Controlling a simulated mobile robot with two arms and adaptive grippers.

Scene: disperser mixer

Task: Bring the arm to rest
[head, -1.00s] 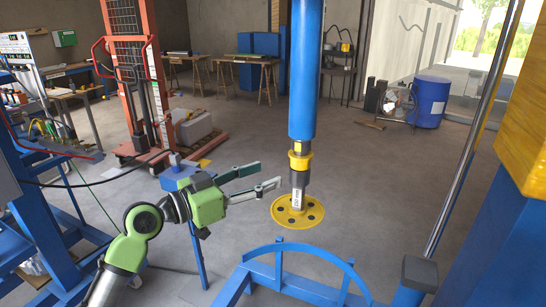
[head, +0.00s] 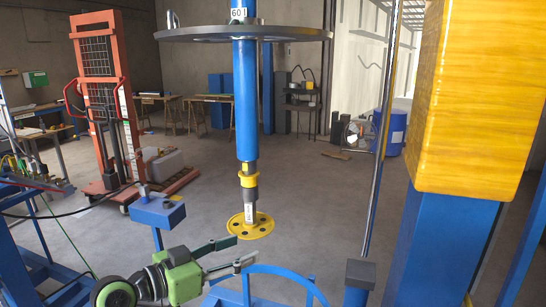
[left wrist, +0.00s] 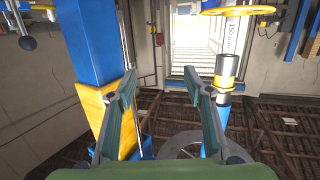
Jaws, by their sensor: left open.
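My left gripper (head: 236,254) shows at the lower middle of the head view, green with two long fingers, open and empty. It is below and just left of the yellow disc (head: 251,226) at the bottom of the mixer's blue shaft (head: 246,100), apart from it. In the left wrist view the two open fingers (left wrist: 165,95) frame empty space. The yellow disc (left wrist: 238,10) and its dark coupling (left wrist: 226,66) show at upper right there. My right gripper is not in view.
A blue curved frame (head: 262,268) stands right of the gripper. A blue box on a post (head: 158,212) is behind it at left. A yellow block on a blue column (head: 478,95) fills the right side. An orange lift (head: 100,90) stands at back left. The middle floor is clear.

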